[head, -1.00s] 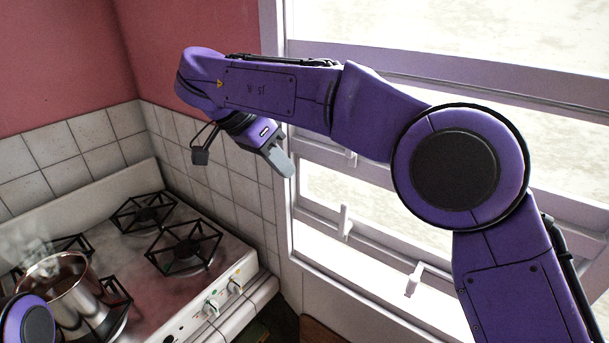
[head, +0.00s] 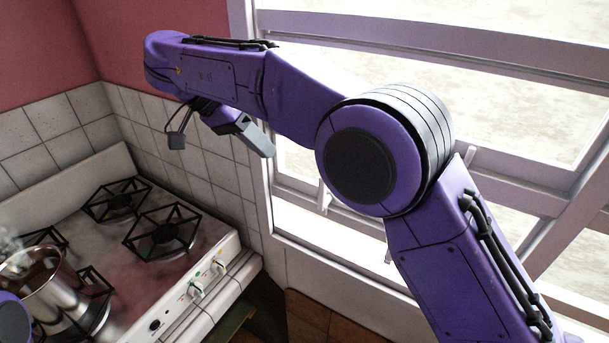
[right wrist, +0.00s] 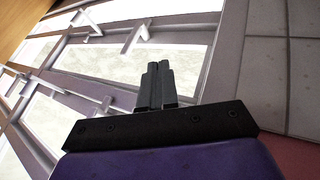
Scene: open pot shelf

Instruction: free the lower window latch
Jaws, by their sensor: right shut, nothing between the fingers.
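The white window (head: 300,225) has several small handle-like latches. Two stick out along its lower rail in the head view: one at the left (head: 323,195), and one partly behind my right arm (head: 388,252). In the right wrist view two latches show near the top, the closer one (right wrist: 138,36) beyond the fingertips, and another latch (right wrist: 102,104) sits on a different rail at the left. I cannot tell which one is the lower latch meant. My right gripper (head: 262,146) is shut and empty, in front of the window's left frame, apart from the latches. My left gripper is out of view.
A stove (head: 150,270) with black burner grates stands at the left. A steaming metal pot (head: 50,290) sits on it at the lower left. Tiled wall (head: 180,150) lies behind the gripper. My right arm crosses in front of the window and hides much of it.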

